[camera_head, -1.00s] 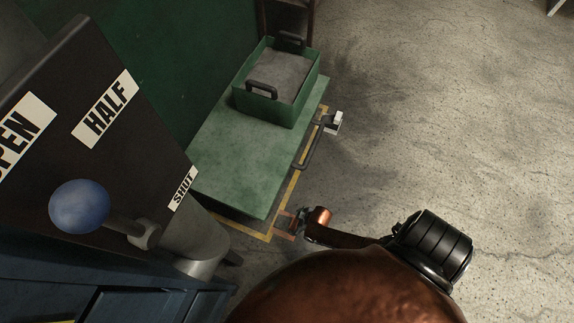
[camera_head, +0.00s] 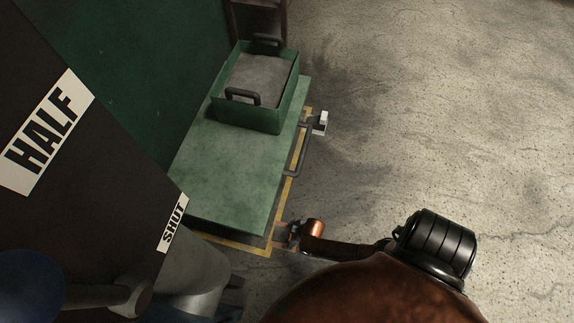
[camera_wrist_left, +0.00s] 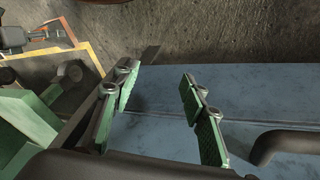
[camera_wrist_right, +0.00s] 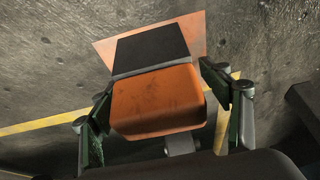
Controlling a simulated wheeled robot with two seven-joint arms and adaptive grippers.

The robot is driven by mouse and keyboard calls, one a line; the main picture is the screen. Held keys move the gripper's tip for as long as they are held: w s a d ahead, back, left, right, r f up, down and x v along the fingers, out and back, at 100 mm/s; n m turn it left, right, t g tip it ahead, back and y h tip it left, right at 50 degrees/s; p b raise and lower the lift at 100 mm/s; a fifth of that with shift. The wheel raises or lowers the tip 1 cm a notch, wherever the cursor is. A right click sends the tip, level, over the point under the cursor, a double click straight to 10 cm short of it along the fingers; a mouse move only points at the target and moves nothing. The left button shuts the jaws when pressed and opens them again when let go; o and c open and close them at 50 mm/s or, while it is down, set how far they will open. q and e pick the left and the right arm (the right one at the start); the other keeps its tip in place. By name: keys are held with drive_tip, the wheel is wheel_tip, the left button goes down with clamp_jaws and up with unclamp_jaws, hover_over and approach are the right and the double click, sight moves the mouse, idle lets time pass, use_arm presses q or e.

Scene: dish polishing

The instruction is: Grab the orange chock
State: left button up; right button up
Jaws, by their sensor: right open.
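The orange chock (camera_wrist_right: 155,98) fills the middle of the right wrist view, with a black pad (camera_wrist_right: 150,48) behind its top face and a flat orange plate beyond. My right gripper (camera_wrist_right: 161,103) is open, with one green-padded finger on each side of the chock. I cannot tell whether either finger touches it. In the head view my right gripper (camera_head: 288,236) is low beside the near corner of the green platform, and the chock is mostly hidden there. My left gripper (camera_wrist_left: 163,105) is open and empty above a blue surface; it does not show in the head view.
A green platform (camera_head: 230,190) carries a green box (camera_head: 250,118) with dark handles. A dark bar (camera_head: 301,150) and a small white block (camera_head: 320,122) are along its right side. A dark lever panel (camera_head: 110,190) stands at left. The floor (camera_head: 430,110) at right is clear.

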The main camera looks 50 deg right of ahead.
drive_tip(key=shift+c, duration=0.4)
drive_tip(key=c, duration=1.6)
drive_tip(key=shift+c, duration=0.6)
drive_tip(key=shift+w+r, duration=0.1)
drive_tip(key=shift+r, duration=0.1)
